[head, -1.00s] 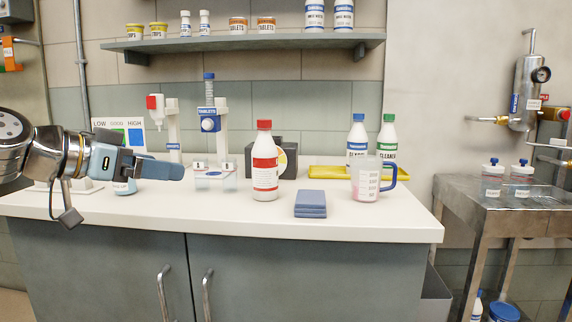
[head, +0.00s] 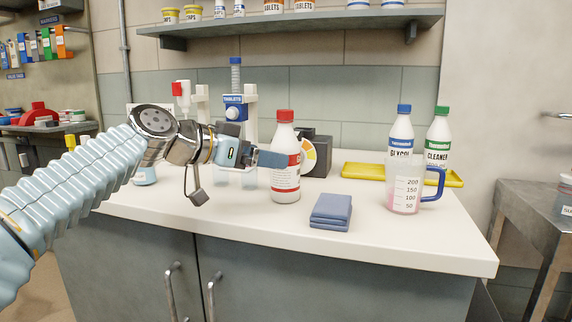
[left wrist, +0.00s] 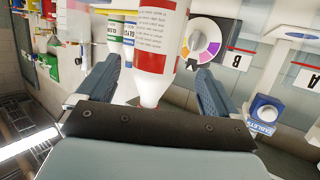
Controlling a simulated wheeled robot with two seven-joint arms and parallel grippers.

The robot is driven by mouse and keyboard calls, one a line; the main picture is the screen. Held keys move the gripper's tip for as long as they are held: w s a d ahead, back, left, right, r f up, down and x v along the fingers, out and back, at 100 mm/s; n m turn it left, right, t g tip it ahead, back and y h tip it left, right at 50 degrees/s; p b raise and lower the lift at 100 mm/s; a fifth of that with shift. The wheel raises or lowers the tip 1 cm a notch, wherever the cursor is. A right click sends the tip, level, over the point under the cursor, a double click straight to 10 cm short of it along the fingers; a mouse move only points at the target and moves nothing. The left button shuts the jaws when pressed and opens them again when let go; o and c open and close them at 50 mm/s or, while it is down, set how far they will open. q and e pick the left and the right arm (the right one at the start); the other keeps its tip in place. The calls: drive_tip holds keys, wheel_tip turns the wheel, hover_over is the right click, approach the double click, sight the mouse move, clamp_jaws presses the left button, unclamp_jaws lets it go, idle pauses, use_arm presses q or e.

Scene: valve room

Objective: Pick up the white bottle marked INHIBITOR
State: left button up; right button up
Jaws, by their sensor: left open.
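A white bottle with a red cap and red label bands (head: 287,179) stands upright on the counter, in the middle of the head view; its name is not legible. My left gripper (head: 270,160) comes in from the left at about the bottle's upper body, and a finger covers part of its left edge. In the left wrist view the bottle (left wrist: 153,62) appears upside down, between the two spread fingers of my open gripper (left wrist: 158,66), with gaps on both sides. My right gripper is out of view.
A folded blue cloth (head: 331,211) lies right of the bottle. A measuring jug (head: 404,190), a glycol bottle (head: 401,131), a cleaner bottle (head: 438,140) and a yellow tray (head: 362,171) are further right. A dial box (head: 317,150) and a tablet dispenser (head: 236,108) stand behind. The front counter is clear.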

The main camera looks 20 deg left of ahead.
use_arm(q)
drive_tip(key=x, duration=0.2)
drive_tip(key=f+x, duration=0.1)
drive_tip(key=x, duration=0.2)
drive_tip(key=shift+s+d, duration=0.1)
drive_tip(key=shift+s, duration=0.1)
drive_tip(key=c, duration=1.1)
drive_tip(key=shift+c, duration=1.3)
drive_tip(key=shift+r, duration=0.1)
